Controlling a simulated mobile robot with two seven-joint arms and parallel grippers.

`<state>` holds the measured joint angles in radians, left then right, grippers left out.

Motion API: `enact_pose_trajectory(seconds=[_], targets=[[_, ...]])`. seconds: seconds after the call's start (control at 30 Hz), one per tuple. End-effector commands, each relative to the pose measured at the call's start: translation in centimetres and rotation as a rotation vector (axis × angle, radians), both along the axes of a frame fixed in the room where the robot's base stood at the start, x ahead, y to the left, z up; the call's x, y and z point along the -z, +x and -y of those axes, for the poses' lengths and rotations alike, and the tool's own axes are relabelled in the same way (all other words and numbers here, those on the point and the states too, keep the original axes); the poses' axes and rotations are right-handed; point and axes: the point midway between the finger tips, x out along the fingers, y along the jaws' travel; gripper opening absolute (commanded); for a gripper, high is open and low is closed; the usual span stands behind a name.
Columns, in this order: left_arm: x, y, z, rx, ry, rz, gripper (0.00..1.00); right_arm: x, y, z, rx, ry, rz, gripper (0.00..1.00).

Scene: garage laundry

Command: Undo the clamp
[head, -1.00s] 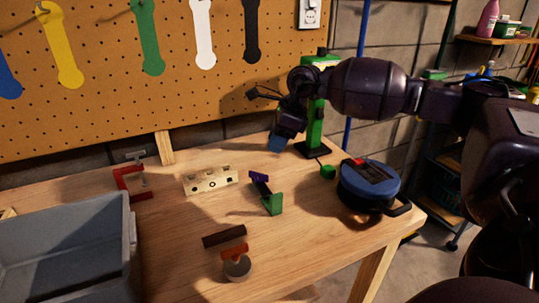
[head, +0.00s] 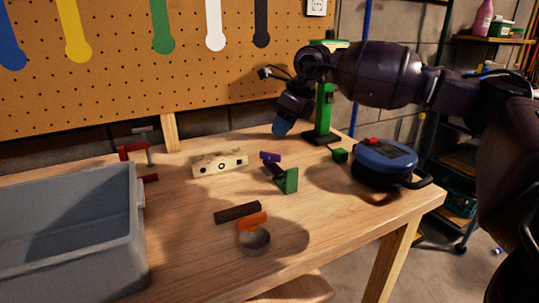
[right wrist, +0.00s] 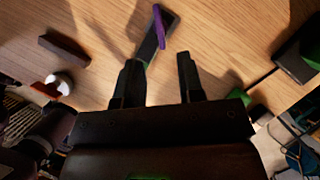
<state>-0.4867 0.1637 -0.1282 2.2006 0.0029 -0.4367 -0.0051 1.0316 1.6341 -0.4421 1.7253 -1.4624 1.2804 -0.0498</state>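A red clamp (head: 133,148) with a grey screw stands at the back left of the workbench in the head view, partly hidden by the grey bin. A small green piece with a dark bar (head: 288,181) and a purple part (head: 270,156) lies mid-table; the purple part also shows ahead of my fingers in the right wrist view (right wrist: 160,28). I cannot tell which is the task's clamp. My right gripper (head: 281,128) is above the back of the bench, behind and apart from the green piece. Its fingers (right wrist: 158,82) are apart, with nothing between them. My left gripper is out of view.
The grey bin (head: 140,235) fills the front left. A pale block with holes (head: 220,162), a dark bar (head: 237,212) and an orange-and-grey round piece (head: 254,240) lie on the bench (head: 330,220). A green stand (head: 324,110) and blue round device (head: 385,160) are at right.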

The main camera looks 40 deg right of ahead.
Motion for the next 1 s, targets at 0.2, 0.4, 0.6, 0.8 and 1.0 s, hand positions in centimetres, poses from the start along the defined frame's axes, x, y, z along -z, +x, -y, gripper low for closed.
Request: enact_pose_trajectory(seconds=[0.2, 0.4, 0.6, 0.8, 1.0], targets=[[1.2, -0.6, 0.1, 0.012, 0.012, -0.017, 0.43, 4.4, 1.4, -0.7, -0.002, 0.001, -0.011, 0.35], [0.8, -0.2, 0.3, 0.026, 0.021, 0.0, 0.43, 6.8, 2.3, -1.2, -0.001, 0.001, -0.009, 0.35], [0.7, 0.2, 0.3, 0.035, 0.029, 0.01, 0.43, 7.8, 2.7, -1.4, -0.001, 0.0, -0.006, 0.35], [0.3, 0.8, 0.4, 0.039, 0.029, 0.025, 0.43, 7.8, 2.8, -1.4, 0.0, -0.001, -0.003, 0.35], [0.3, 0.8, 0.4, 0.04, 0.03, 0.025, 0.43, 7.8, 2.8, -1.4, -0.001, 0.0, -0.004, 0.23]])
